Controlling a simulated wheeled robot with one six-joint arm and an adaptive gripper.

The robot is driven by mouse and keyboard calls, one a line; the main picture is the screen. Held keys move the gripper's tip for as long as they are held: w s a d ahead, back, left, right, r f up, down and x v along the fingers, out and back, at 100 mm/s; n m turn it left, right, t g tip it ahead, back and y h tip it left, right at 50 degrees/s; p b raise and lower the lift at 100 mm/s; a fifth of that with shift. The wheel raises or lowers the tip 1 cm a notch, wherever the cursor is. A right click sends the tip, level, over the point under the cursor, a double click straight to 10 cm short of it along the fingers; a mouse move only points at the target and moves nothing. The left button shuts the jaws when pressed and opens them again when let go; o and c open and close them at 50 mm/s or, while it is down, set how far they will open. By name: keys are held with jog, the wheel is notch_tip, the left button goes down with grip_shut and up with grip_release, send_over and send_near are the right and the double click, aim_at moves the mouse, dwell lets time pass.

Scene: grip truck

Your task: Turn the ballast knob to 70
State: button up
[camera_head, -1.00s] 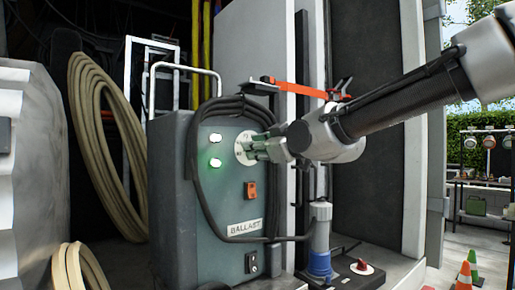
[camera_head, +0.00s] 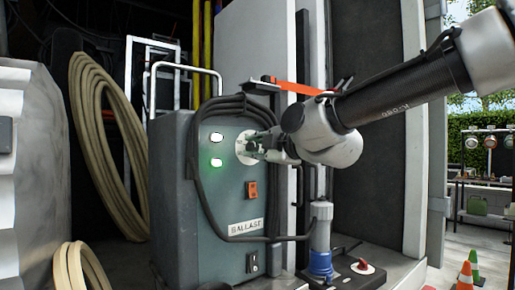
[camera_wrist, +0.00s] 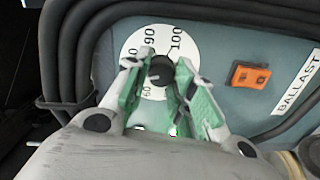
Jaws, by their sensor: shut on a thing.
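The ballast unit (camera_head: 222,190) is a grey-green box with a BALLAST label (camera_head: 246,225). Its white dial (camera_head: 241,147) sits high on the front, partly hidden by my gripper (camera_head: 259,149). In the wrist view the dial (camera_wrist: 131,45) shows 60, 90 and 100, with other numbers covered by the fingers. The black ballast knob (camera_wrist: 160,70) is between the two green-padded fingertips of my gripper (camera_wrist: 160,76), which is shut on it. I cannot make out where the knob's pointer stands.
A black cable (camera_head: 196,165) loops around the box's front. An orange switch (camera_head: 251,189) is below the dial, with two lit lamps (camera_head: 217,149) to its upper left. A grey and blue plug (camera_head: 320,245) stands at right.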

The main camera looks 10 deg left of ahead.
jog(key=shift+n, duration=0.6)
jog(key=o, duration=1)
jog(key=shift+o, duration=0.2)
jog(key=shift+s+d, duration=0.1)
jog(key=v, duration=1.1)
jog(key=shift+s+d, duration=0.2)
jog(key=shift+s, duration=0.1)
jog(key=shift+f, duration=0.15)
